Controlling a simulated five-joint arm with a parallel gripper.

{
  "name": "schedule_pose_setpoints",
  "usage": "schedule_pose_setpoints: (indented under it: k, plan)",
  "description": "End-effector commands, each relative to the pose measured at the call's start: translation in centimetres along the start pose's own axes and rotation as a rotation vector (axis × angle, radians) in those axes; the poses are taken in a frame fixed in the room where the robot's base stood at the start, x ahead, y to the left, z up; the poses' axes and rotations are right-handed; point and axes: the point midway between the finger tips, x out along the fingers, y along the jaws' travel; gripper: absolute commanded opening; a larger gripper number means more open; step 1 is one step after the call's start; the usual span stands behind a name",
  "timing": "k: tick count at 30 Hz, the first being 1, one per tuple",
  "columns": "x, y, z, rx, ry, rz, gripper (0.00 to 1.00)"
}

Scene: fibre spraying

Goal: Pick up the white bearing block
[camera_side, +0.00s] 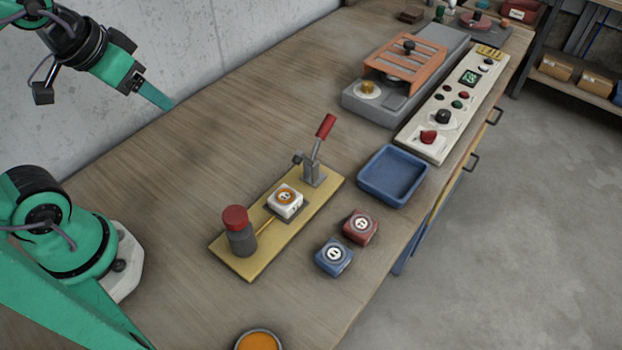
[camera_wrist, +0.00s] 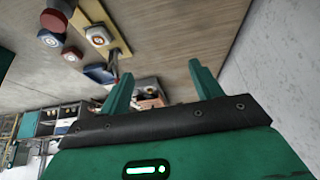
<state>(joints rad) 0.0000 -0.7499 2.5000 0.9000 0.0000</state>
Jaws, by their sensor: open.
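The white bearing block (camera_side: 286,202) has an orange ring on top and sits on a yellow base plate (camera_side: 240,262), between a dark post with a red cap and a lever with a red handle. It also shows at the upper left of the wrist view (camera_wrist: 98,35). My gripper (camera_side: 170,106) is high at the upper left of the side view, well away from the block. In the wrist view, its two green fingers (camera_wrist: 160,84) are apart with nothing between them.
A red block (camera_side: 360,227) and a blue block (camera_side: 334,257) stand right of the plate. A blue tray (camera_side: 365,187), a control panel (camera_side: 421,145) and a grey machine (camera_side: 372,108) stand farther back. An orange-filled bowl (camera_side: 258,341) is in front. The left tabletop is clear.

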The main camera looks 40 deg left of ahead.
Motion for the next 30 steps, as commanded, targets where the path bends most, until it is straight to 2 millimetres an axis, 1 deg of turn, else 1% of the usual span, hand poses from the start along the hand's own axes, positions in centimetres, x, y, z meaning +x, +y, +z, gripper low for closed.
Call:
schedule_pose_setpoints:
  k: [11, 17, 23, 30]
  plan:
    - [0.1, 0.1, -0.1, 0.000, -0.002, 0.001, 0.73]
    - [0.7, 0.7, -0.6, -0.001, -0.028, 0.013, 0.73]
    - [2.3, 2.4, -1.7, -0.005, -0.093, 0.037, 0.73]
    - [5.2, 5.6, -3.0, -0.009, -0.192, 0.059, 0.73]
